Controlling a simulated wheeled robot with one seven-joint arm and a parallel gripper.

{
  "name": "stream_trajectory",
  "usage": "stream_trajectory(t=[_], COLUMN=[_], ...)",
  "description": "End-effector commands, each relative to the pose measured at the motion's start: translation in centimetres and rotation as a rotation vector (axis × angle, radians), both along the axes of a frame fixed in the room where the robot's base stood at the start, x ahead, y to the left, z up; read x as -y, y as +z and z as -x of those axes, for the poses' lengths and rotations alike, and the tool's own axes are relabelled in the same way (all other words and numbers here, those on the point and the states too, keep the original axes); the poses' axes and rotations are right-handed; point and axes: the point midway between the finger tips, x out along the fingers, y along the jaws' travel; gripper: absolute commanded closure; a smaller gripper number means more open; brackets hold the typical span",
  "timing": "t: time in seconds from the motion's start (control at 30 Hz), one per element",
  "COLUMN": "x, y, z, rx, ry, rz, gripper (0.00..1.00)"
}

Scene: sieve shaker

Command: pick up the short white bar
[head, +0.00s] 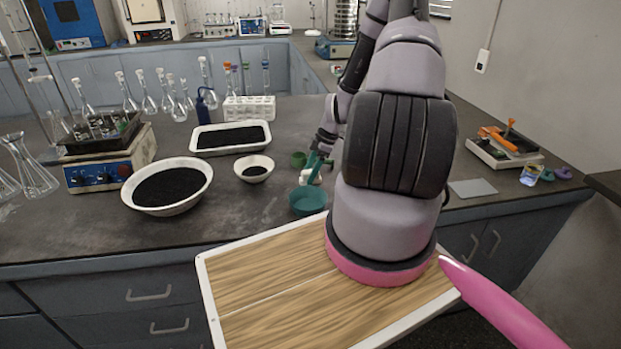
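My gripper (318,163) points down at the counter, left of my large arm links. Its teal fingers are small and partly overlap the things behind them, so I cannot tell whether they are open or shut. A small white piece (306,177) shows right below the fingers, just behind a teal bowl (308,201). It may be the short white bar, but it is too small to be sure, and I cannot tell whether the fingers touch it.
A small green cup (298,160) stands beside the gripper. A small white bowl (254,169), a large white bowl (168,187) and a white tray (230,138) hold dark grains on the left. A test-tube rack (250,109) stands behind.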

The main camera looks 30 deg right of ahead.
Motion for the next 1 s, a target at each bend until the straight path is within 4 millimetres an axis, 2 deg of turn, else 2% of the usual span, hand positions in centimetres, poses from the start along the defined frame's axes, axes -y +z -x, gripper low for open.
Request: stream_trajectory(t=[0.03,0.13,0.17,0.43,0.53,0.9,1.0], x=[0.0,0.0,0.0,0.0,0.1,0.1,0.1], y=[0.0,0.0,0.0,0.1,0.8,7.7,9.0], z=[0.0,0.0,0.0,0.0,0.0,0.0,0.0], rx=[0.0,0.0,0.0,0.0,0.002,0.002,0.001], ry=[0.0,0.0,0.0,0.0,-0.001,-0.001,-0.001], rz=[0.0,0.0,0.0,0.0,0.001,0.002,0.001], gripper=[0.55,0.94,1.0,1.0,1.0,1.0,1.0])
